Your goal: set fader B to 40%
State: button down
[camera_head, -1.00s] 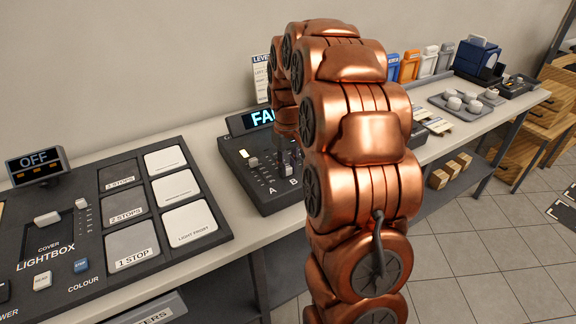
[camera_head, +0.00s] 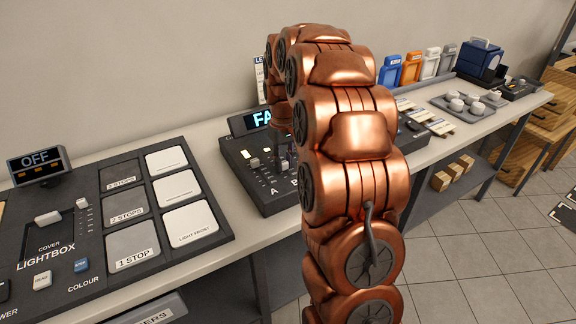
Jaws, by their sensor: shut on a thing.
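The dark fader panel (camera_head: 262,202) stands on the bench left of my arm, with a lit display (camera_head: 258,119) behind it, partly covered by my arm. Fader A's pale cap (camera_head: 254,163) sits toward the back of its slot, above the letter A. My gripper (camera_head: 286,158) points down at the fader B slot, right of fader A, and is shut on fader B's cap. The fingers are small and dark here, and my arm covers part of them. The cap's exact place along its scale cannot be read.
A lightbox console (camera_head: 92,235) with an OFF display (camera_head: 37,164) fills the bench at left. Right of my arm are a grey tray with pale pots (camera_head: 466,104), several coloured holders (camera_head: 411,67) and a blue device (camera_head: 480,57). The wall is close behind.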

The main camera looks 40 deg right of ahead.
aim_at(284, 162)
jog(key=shift+w, duration=0.1)
jog(key=c, duration=1)
grip_release()
jog(key=shift+o, duration=0.2)
jog(key=shift+r, duration=0.1)
notch_tip(284, 162, up, 12)
